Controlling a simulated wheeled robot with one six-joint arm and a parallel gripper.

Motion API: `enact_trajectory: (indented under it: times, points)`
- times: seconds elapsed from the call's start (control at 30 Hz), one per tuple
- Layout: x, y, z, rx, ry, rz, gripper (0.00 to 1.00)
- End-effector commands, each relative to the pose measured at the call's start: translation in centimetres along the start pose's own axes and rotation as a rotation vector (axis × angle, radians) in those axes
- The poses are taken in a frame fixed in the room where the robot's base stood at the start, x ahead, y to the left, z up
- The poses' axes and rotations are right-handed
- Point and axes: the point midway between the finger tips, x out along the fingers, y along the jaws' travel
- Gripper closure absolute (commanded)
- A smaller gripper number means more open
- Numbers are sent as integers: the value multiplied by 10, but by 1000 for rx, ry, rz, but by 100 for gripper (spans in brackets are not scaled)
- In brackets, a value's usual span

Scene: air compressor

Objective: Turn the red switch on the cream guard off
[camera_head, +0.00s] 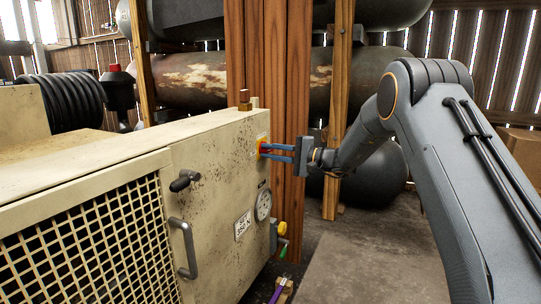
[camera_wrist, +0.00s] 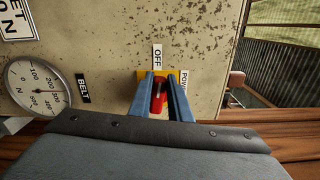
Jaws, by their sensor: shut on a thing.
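The red switch (camera_wrist: 158,96) sits on a yellow plate (camera_wrist: 144,74) on the cream guard (camera_head: 212,180). Labels reading OFF (camera_wrist: 157,57) and POWER, partly hidden, are beside the plate. My gripper (camera_wrist: 160,90) has its two blue fingers on either side of the red switch, shut on it. In the head view my gripper (camera_head: 265,150) reaches in from the right to the guard's end face, and only a little red of the switch (camera_head: 262,148) shows there. The head view does not show clearly which way the switch points.
A dial gauge (camera_head: 264,204) and a BELT label (camera_wrist: 83,88) are near the switch. A black knob (camera_head: 185,180) and a grey handle (camera_head: 184,248) stick out from the guard's front. Wooden posts (camera_head: 268,70) and rusty tanks (camera_head: 195,78) stand behind. Open floor (camera_head: 345,255) lies below my arm.

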Motion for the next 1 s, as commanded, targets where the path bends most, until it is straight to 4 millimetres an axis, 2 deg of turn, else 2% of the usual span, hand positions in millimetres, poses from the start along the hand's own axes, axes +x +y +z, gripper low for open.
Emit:
enact_trajectory:
  times: [0.3, 0.87, 0.9, 1.0]
  points:
    - [0, 5, -1, -129, 1, 1, 100]
    - [0, 6, -1, -158, 0, 2, 100]
    - [0, 6, -1, -158, 0, 2, 79]
    - [0, 6, -1, -158, 0, 2, 64]
